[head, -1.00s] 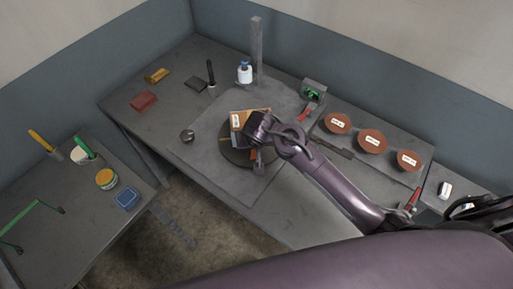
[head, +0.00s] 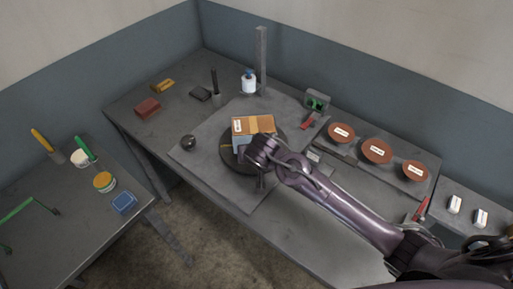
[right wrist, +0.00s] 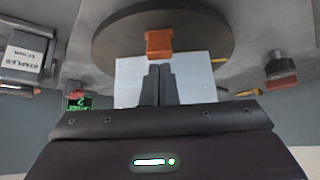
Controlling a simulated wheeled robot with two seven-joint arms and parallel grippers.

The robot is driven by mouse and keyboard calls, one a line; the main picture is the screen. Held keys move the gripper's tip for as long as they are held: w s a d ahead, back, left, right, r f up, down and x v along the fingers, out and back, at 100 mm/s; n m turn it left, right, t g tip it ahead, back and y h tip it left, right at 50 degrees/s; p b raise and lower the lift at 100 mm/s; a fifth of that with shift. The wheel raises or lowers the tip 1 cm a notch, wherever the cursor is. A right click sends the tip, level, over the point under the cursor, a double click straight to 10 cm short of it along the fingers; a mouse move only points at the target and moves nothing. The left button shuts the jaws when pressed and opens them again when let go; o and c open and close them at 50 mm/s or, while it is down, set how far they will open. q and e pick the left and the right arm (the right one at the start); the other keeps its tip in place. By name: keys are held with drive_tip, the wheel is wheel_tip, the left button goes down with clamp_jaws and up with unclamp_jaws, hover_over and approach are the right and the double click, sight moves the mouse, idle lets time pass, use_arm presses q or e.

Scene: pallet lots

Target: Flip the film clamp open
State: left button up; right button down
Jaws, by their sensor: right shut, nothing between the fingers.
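My right gripper (head: 260,184) reaches in from the right over the round dark turntable (head: 231,161). Its fingers (right wrist: 160,70) are shut together with nothing between them. An orange block (right wrist: 158,43), which may be the film clamp, shows on the turntable just beyond the fingertips in the right wrist view; they look apart. A pale grey panel (right wrist: 130,85) shows behind the fingers. In the head view my gripper hides the block. A brown-topped box (head: 252,124) stands on the turntable. My left gripper is out of view.
A green-lit device (head: 317,100) with a red part (head: 308,121) stands right of the turntable. Beyond are several brown discs (head: 376,151). A grey post (head: 261,62) and a white bottle (head: 249,82) stand behind. A dark round knob (head: 188,143) lies left.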

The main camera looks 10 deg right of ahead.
drive_tip(key=shift+s+a+r, duration=0.15)
drive_tip(key=shift+s+r, duration=0.15)
drive_tip(key=shift+s, duration=0.1)
drive_tip(key=shift+s+r+p, duration=0.1)
drive_tip(key=shift+s+p, duration=0.3)
drive_tip(key=shift+p, duration=0.1)
